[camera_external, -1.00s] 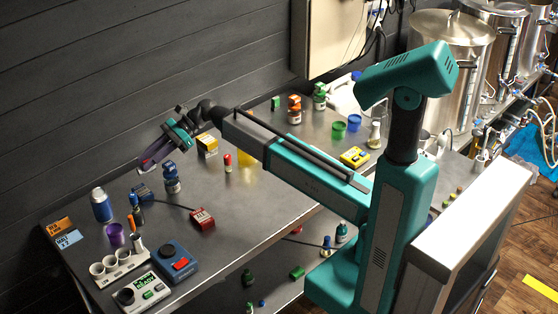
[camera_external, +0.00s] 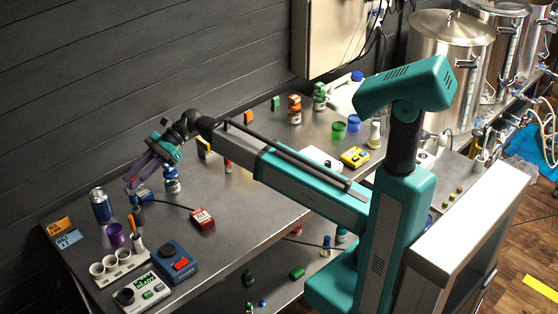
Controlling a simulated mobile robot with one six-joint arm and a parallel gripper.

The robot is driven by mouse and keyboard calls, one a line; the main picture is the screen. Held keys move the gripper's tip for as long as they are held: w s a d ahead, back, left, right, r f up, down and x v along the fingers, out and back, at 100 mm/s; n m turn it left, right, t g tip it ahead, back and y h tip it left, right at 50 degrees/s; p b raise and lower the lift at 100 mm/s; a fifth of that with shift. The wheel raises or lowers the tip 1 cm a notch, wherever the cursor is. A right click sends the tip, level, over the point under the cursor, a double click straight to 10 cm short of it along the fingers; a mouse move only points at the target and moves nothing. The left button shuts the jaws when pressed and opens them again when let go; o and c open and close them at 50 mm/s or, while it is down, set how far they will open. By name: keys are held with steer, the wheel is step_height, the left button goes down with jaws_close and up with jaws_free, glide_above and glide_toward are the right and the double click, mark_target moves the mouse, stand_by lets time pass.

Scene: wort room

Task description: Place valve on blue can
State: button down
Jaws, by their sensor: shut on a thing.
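The blue can (camera_external: 101,206) stands upright near the left end of the steel table, with a pale grey top. My gripper (camera_external: 131,182) points down and to the left, its purple fingers above the table, right of and above the can in the picture. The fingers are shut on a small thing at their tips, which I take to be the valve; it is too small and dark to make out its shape. It is apart from the can.
A blue box (camera_external: 143,196) and a blue bottle (camera_external: 172,182) are near my gripper. A red box (camera_external: 202,219) lies mid-table.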

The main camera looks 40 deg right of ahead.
steer(key=w+a+p, duration=0.1)
steer(key=w+a, duration=0.1)
steer(key=w, duration=0.2)
steer(key=w+a+f+p, duration=0.1)
steer(key=w+a, duration=0.2)
steer(key=w, duration=0.2)
steer(key=w+a+p, duration=0.2)
steer(key=w, duration=0.2)
steer(key=shift+w+a+f, duration=0.15)
steer(key=shift+w+a, duration=0.2)
steer(key=shift+a, duration=0.05)
steer(key=shift+f, duration=0.1)
steer(key=shift+f+p, duration=0.75)
steer(key=shift+f, duration=0.95)
steer(key=shift+f, duration=0.1)
steer(key=c, duration=1.5)
jaws_free()
steer(key=shift+o, duration=0.2)
steer(key=b+v, duration=0.3)
steer(key=v, duration=0.9)
